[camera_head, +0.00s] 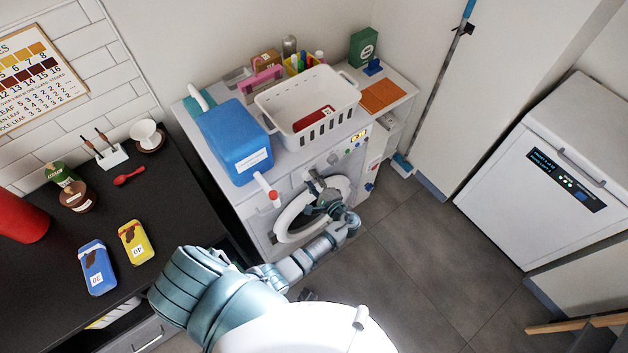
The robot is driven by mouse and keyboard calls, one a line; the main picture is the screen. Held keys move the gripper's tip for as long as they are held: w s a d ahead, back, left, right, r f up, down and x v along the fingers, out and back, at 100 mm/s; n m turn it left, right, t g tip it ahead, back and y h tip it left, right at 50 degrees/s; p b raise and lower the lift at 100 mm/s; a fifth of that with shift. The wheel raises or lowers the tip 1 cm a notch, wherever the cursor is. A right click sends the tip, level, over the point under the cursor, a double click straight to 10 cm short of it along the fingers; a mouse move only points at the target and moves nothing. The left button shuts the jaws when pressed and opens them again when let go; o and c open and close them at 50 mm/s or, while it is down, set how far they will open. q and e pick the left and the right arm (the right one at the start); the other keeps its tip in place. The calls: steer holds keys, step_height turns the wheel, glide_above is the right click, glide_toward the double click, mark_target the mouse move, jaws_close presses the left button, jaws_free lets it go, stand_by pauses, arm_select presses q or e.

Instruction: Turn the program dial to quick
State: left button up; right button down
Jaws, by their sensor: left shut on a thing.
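The white washing machine (256,215) stands in the middle, with a round door (290,222) on its front. My left arm reaches across the door to the sloping control panel. My left gripper (313,180) is shut on the program dial, which its fingers largely hide. The dial's pointer and the program marks cannot be read. My right gripper is not in view.
A blue jug (234,140) and a white basket (308,103) stand on the machine. A red-tipped white handle (268,190) sticks out left of the gripper. A black counter (165,215) is at left, a white dishwasher (545,185) at right. The floor between is clear.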

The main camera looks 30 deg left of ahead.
arm_select(q)
steer(key=o, duration=1)
steer(key=shift+a, duration=0.3)
steer(key=shift+o, duration=0.8)
steer(key=shift+a+f, duration=0.1)
steer(key=shift+a, duration=0.05)
steer(key=v, duration=1.1)
steer(key=shift+d, duration=0.4)
steer(key=shift+s+d, duration=0.1)
steer(key=shift+f, duration=0.1)
steer(key=s+a+f+g+h, duration=0.1)
steer(key=s+f+h, duration=0.3)
steer(key=f, duration=0.7)
steer(key=s+a+f+g+h, duration=0.1)
steer(key=s+f+g+h, duration=0.3)
steer(key=f, duration=0.6)
steer(key=s+f+n+h, duration=0.2)
steer(key=s+f, duration=0.3)
steer(key=s, duration=0.3)
steer(key=s+f+n+h, duration=0.2)
steer(key=s+f+n, duration=0.1)
steer(key=s+f, duration=0.3)
steer(key=s+f+n+g+h, duration=0.1)
steer(key=s+f+n+h, duration=0.2)
steer(key=s, duration=0.8)
step_height(320, 180, down, 3)
steer(key=shift+a+r, duration=0.2)
steer(key=shift+a, duration=0.15)
